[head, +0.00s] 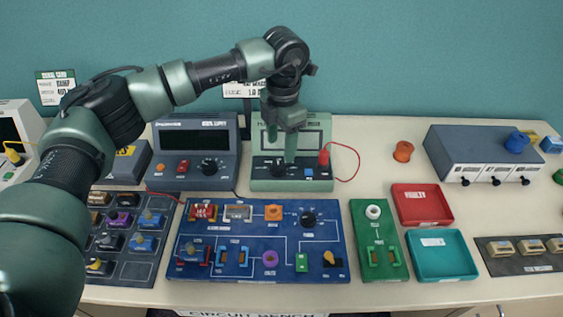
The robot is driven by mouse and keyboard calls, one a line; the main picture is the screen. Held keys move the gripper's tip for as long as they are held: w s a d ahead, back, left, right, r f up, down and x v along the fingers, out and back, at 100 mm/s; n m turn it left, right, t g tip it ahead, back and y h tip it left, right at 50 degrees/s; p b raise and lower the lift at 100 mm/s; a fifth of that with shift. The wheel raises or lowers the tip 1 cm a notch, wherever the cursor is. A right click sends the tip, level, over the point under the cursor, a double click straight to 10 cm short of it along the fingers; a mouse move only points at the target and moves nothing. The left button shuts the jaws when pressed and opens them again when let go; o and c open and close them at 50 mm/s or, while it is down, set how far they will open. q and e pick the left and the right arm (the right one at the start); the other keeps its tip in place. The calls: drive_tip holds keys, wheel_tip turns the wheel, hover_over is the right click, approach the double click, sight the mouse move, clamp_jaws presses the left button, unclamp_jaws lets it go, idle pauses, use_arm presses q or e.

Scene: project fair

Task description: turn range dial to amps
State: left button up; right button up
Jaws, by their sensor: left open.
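The green meter (260,184) stands on the bench at the back centre, with its screen partly covered by my arm. Its black range dial (277,171) is on the front panel, partly hidden by my fingers. My left gripper (283,158) points down in front of the meter's screen, with its fingertips at the dial. It is open. I cannot tell whether the fingers touch the dial, and the dial's pointer and markings are too small to read. My right gripper is not in view.
A red plug (323,158) with a looping red lead and a blue button sit right of the dial. A dark power supply (165,178) stands close on the left. A blue circuit board (210,268) lies in front. Red (447,218) and teal (472,274) trays are at right.

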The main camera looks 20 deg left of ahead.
sight(280, 165)
use_arm(q)
wheel_tip(280, 165, down, 6)
drive_tip(key=shift+s+a+r+p, duration=0.15)
drive_tip(key=shift+p, duration=0.75)
drive_tip(key=shift+f, duration=0.5)
clamp_jaws()
